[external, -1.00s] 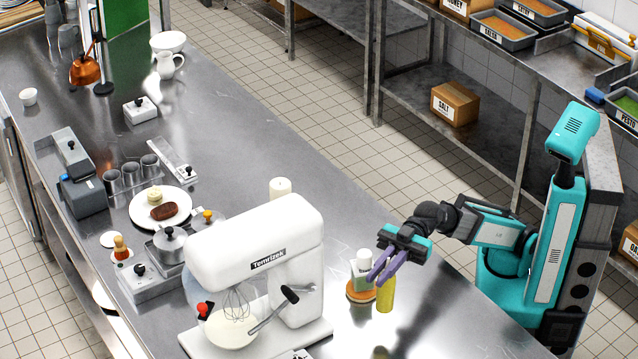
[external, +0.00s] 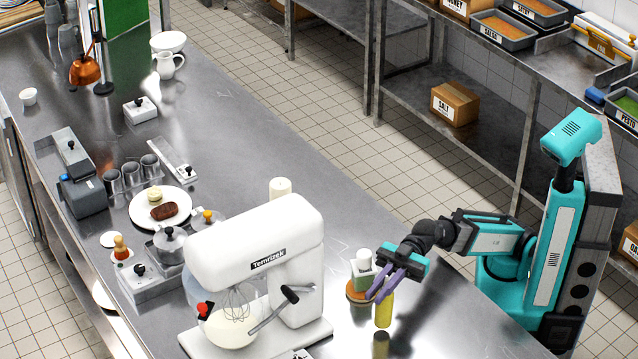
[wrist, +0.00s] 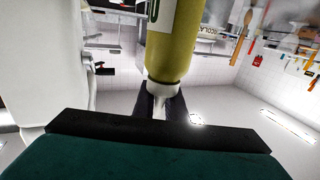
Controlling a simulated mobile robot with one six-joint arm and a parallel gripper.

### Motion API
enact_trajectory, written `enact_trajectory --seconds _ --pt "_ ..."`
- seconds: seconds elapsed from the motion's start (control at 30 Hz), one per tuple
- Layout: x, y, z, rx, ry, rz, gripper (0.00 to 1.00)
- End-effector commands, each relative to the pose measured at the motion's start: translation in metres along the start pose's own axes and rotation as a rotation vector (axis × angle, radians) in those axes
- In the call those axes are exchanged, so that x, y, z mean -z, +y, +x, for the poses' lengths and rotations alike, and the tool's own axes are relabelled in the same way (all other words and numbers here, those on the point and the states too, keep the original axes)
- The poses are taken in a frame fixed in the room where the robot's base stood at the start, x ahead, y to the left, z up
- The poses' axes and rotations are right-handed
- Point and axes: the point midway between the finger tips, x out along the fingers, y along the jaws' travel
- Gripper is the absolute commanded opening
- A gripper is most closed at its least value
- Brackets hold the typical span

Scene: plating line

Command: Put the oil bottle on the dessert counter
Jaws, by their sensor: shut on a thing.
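The oil bottle (external: 383,311) is a yellow-green bottle, upright and hanging below my gripper (external: 384,284) in the external view. My gripper's purple fingers are shut on its upper end. A small gap shows between the bottle's bottom and its reflection in the steel counter (external: 330,225), so it seems just above the surface. In the wrist view the bottle's yellow body and pale neck (wrist: 163,90) fill the upper middle, between the dark fingers. No label shows whether this steel counter is the dessert counter.
A white stand mixer (external: 270,240) stands left of the bottle. The counter's middle is clear.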

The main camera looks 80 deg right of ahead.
Motion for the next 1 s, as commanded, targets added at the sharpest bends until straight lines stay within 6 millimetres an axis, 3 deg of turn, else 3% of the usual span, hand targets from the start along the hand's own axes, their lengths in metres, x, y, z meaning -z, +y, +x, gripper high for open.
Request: enact_trajectory --seconds 0.17,0.63,0.67,0.77,1.0 --pt "-0.019 0.000 -0.001 -0.001 0.001 0.001 0.00" --pt "-0.023 0.000 0.000 0.000 0.002 0.001 0.00" --pt "-0.023 0.000 0.000 0.000 0.001 0.001 0.15" --pt "-0.022 0.000 0.000 0.000 0.001 0.001 0.30" --pt "-0.022 0.000 0.000 0.000 0.001 0.001 0.30"
